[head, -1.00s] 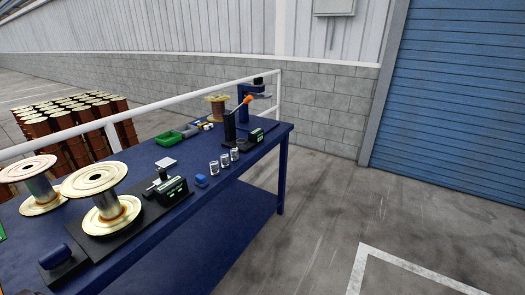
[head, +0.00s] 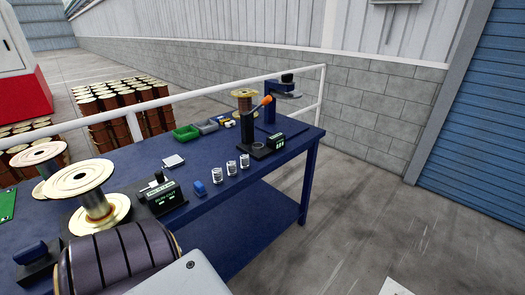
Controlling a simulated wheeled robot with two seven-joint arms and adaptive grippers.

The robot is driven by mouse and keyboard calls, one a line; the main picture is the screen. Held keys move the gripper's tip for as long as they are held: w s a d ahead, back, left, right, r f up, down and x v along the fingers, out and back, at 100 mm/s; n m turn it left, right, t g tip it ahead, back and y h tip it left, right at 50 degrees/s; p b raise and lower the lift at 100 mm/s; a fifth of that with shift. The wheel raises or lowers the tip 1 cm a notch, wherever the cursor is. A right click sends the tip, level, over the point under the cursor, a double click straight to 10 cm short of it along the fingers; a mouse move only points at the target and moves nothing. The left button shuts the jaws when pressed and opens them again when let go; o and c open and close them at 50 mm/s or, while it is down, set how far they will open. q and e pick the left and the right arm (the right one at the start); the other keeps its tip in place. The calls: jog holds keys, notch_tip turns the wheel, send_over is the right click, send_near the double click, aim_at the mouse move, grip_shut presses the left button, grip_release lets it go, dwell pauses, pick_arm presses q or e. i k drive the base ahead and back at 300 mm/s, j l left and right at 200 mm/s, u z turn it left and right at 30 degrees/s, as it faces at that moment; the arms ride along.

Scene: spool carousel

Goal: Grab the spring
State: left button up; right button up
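Three small silvery cylinders that look like coil springs stand upright in a row near the front edge of the blue table. They are the left one (head: 217,176), the middle one (head: 231,168) and the right one (head: 245,161). They are too small to make out their coils clearly. A thick dark and light-grey part, probably one of my arm links, fills the bottom left of the view. Neither of my grippers shows.
The blue table (head: 208,215) carries big spools (head: 95,205), a black device with a green display (head: 163,195), a blue block (head: 200,188), a green bin (head: 185,132), a press with an orange handle (head: 262,101) and a blue stand (head: 287,92). A white rail (head: 190,93) runs behind.

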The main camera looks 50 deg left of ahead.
aim_at(247, 162)
jog(key=i+l+u, duration=0.2)
jog(key=i, duration=0.6)
jog(key=i+l+u, duration=0.1)
jog(key=i+u, duration=0.2)
jog(key=u, duration=0.2)
jog(key=i+l+u, duration=0.2)
jog(key=u, duration=0.3)
jog(key=i+l+u, duration=0.35)
jog(key=u, duration=0.15)
jog(key=i+l+u, duration=0.2)
jog(key=l+u, duration=0.25)
jog(key=i+l+u, duration=0.1)
jog(key=l+u, duration=0.75)
jog(key=u, duration=0.15)
